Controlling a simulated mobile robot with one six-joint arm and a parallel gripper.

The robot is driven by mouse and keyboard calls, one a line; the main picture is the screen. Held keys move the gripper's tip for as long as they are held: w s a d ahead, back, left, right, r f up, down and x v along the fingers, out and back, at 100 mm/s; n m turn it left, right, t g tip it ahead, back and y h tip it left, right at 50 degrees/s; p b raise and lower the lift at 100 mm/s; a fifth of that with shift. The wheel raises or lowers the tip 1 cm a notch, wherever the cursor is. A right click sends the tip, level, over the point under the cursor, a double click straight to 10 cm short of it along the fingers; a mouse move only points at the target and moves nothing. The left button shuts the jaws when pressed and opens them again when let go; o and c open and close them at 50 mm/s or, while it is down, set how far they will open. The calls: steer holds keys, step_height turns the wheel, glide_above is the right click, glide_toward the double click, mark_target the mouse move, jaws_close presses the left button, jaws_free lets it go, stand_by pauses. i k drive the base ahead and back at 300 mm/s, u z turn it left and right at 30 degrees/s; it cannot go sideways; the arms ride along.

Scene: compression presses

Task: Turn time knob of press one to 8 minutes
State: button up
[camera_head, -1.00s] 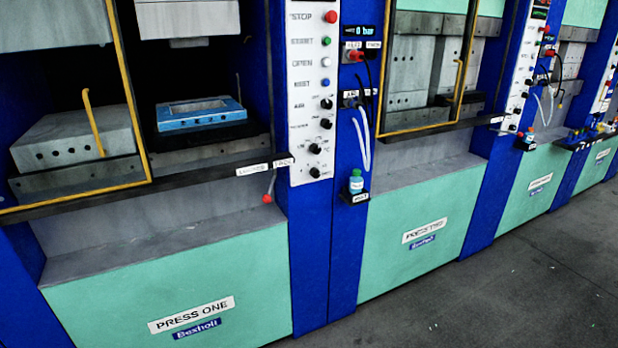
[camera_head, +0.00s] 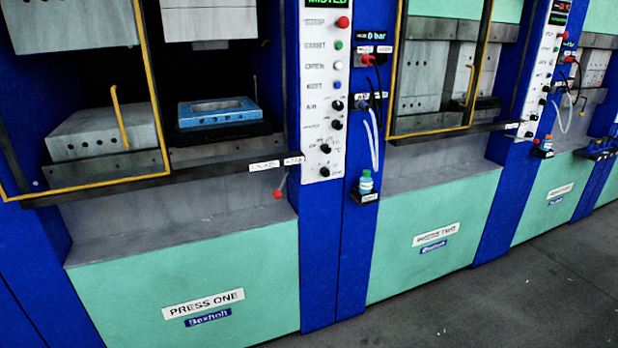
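Press one (camera_head: 185,265) fills the left side of the head view, with a "PRESS ONE" label (camera_head: 203,303) on its green front. Its white control panel (camera_head: 312,110) stands at its right edge. The panel carries several buttons above a column of black knobs. The bottom black knob (camera_head: 323,171) is probably the time knob; its marking is too small to read for certain, and its setting cannot be told. Another black knob (camera_head: 325,148), apparently marked °C, sits just above it. My gripper is not in view, and nothing covers the panel's knobs.
A lever with a red ball (camera_head: 277,194) hangs just left of the panel's lower end. A small teal-capped bottle (camera_head: 366,182) stands on a holder to the right. A blue mould (camera_head: 219,110) lies inside press one. Grey floor (camera_head: 480,305) is clear at lower right.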

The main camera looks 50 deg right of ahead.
mark_target(326, 173)
steer(key=u, duration=0.9)
steer(key=k, duration=1.05)
steer(key=z, duration=0.7)
steer(key=i, duration=1.05)
steer(key=u, duration=0.15)
